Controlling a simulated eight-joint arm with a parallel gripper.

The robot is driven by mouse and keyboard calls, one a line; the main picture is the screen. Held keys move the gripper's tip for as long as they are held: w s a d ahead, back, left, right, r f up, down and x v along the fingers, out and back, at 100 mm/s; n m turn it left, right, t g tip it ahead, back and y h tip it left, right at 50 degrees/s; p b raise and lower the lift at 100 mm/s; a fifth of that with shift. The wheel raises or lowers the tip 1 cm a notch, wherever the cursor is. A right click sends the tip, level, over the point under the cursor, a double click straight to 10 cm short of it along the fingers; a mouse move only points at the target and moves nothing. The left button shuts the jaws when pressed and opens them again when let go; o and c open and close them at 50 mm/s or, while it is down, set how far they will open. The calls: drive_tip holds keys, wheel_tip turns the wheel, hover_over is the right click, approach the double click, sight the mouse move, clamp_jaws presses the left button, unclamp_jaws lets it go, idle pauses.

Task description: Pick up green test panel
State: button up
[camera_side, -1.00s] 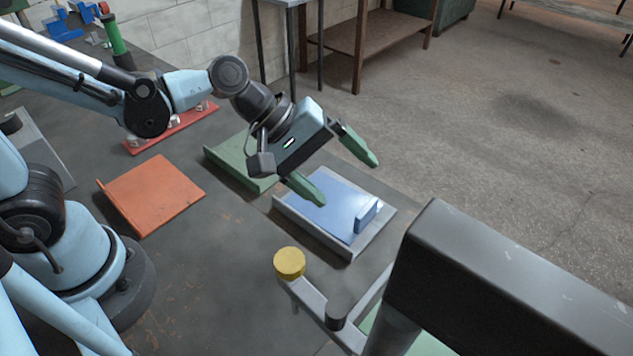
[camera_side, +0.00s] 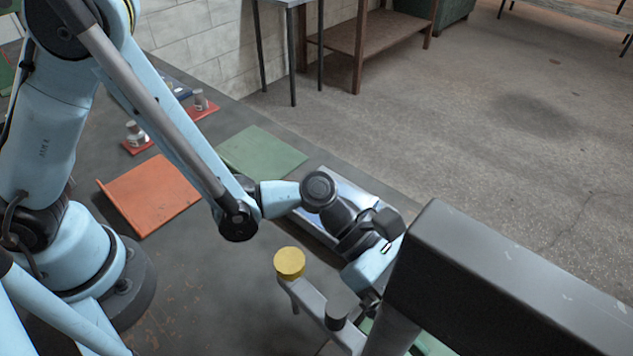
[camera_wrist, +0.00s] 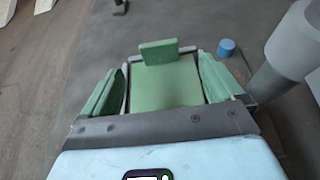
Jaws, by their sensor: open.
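The green test panel (camera_wrist: 165,85) lies flat in the wrist view, with a small upright green block (camera_wrist: 159,51) at its far end. My gripper (camera_wrist: 162,66) is open, with one green finger on each side of the panel. I cannot tell whether the fingers touch it. In the side view my gripper's body (camera_side: 372,272) is low beside the dark post, which hides the fingers. Only a green sliver of the panel (camera_side: 432,345) shows there, below the post. A separate green plate (camera_side: 262,151) lies farther back on the bench.
A thick dark post and beam (camera_side: 480,285) stand close beside my gripper. A yellow-capped bracket (camera_side: 289,262) is near the wrist. An orange plate (camera_side: 150,193) lies at left. A blue cylinder (camera_wrist: 226,47) stands right of the panel in the wrist view.

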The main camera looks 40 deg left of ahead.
drive_tip(key=x, duration=0.7)
drive_tip(key=shift+d+f, duration=0.15)
drive_tip(key=shift+f, duration=0.05)
drive_tip(key=c, duration=1.4)
drive_tip(key=shift+c, duration=0.2)
drive_tip(key=shift+w+r, duration=0.1)
drive_tip(key=shift+r, duration=0.1)
